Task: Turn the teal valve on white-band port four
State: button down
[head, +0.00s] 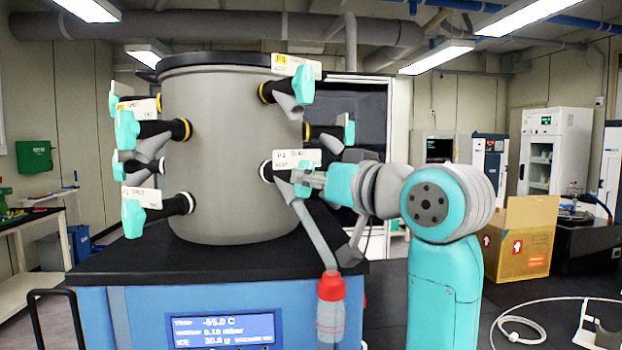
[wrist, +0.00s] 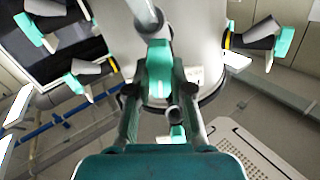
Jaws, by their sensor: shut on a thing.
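The grey drum (head: 235,150) carries several black ports with teal valve handles. The white-band port (head: 266,171) on its lower right has a white label (head: 292,159) that seems to read P4. My gripper (head: 306,184) reaches it from the right and is shut on its teal valve handle, which is mostly hidden by the fingers in the head view. In the wrist view my gripper (wrist: 159,95) has a finger on each side of the teal handle (wrist: 158,72). How far the handle is turned is hard to tell.
A yellow-band port with a teal valve (head: 302,84) sits directly above. A flask with a red collar (head: 331,288) hangs below on a grey tube, close to my arm. More valves (head: 127,130) line the drum's left. A cardboard box (head: 520,240) stands at right.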

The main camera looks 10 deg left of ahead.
jog(key=n, duration=1.4)
dwell(0.5)
jog(key=c, duration=1)
grip_release()
jog(key=shift+c, duration=0.2)
jog(key=v, duration=1.2)
